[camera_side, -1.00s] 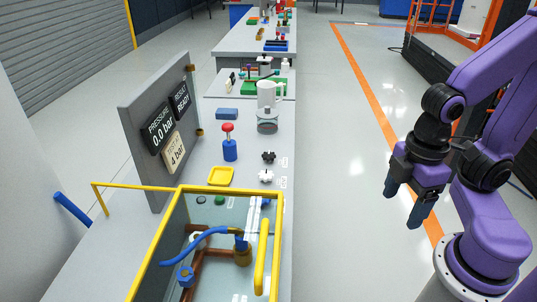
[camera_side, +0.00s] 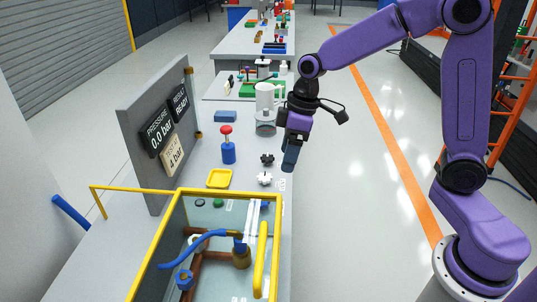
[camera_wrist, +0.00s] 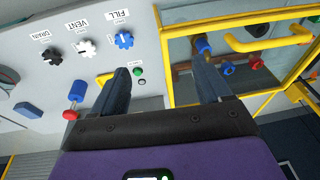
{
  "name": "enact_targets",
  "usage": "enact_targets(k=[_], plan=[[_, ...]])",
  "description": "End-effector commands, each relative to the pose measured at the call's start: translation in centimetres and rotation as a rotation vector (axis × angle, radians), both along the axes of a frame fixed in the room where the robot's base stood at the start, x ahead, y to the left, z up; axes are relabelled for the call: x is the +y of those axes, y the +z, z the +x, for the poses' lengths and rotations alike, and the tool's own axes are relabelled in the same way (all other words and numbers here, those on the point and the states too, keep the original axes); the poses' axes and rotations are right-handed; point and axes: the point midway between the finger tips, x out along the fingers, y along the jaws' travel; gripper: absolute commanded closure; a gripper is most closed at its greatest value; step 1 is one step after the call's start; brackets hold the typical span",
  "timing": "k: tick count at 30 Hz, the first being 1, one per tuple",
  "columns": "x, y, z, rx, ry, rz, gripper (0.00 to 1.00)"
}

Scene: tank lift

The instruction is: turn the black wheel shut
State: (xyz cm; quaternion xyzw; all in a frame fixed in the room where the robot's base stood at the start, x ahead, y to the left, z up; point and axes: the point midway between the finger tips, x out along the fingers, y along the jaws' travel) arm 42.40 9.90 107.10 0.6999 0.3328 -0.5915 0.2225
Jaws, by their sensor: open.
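The black wheel (camera_side: 267,158) sits on the grey bench top, just left of my gripper (camera_side: 289,164) in the side view. In the wrist view the black wheel (camera_wrist: 79,27) is small, at the upper left by the DRAIN label. My gripper (camera_wrist: 161,76) is open and empty, its two fingers apart and pointing down at the bench. It is above the bench's right edge and apart from the wheel. The white wheel (camera_wrist: 86,48) by the VENT label and the blue wheel (camera_wrist: 123,39) by the FILL label are beside it.
A glass tank with a yellow frame (camera_side: 159,240) stands at the front. A red-topped blue post (camera_side: 228,150), a yellow tray (camera_side: 219,178) and a grey-and-white vessel (camera_side: 265,100) stand near the wheels. A grey panel (camera_side: 150,95) reads 0.0 bar.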

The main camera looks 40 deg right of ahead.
Motion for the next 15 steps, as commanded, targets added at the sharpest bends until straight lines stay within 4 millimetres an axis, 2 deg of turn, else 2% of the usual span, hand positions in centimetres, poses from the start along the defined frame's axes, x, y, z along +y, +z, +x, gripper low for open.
enact_targets(k=[1,3,8,15], plan=[[-0.7,-0.4,2.0,-0.007,-0.025,0.007,0.23],[-1.7,-0.8,4.4,-0.020,-0.053,0.019,0.23],[-4.9,-1.8,9.9,-0.061,-0.117,0.041,0.23],[-11.7,-4.0,16.5,-0.129,-0.216,0.058,0.23]])
